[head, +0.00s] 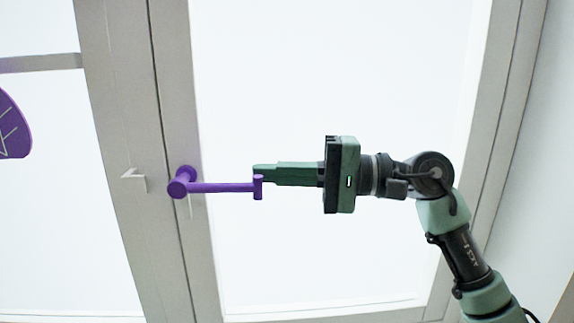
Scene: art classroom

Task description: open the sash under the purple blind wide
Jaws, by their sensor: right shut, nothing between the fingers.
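The sash (205,235) is a pale frame around a large bright pane, standing to the right of the centre post. It looks closed against the post. A purple lever handle (220,188) is mounted on its left stile and points right, roughly level. My right gripper (258,172) comes in from the right, shut, with its green fingertips at the free end of the handle. The tips overlap the handle's end in the picture; whether they touch it I cannot tell. My left gripper is not in view. No purple blind shows in this view.
A small pale catch (134,180) sits on the post left of the handle. A purple leaf-like shape (12,128) shows on the left pane. A pale wall or reveal (540,190) stands at the right, beside the window frame (503,110).

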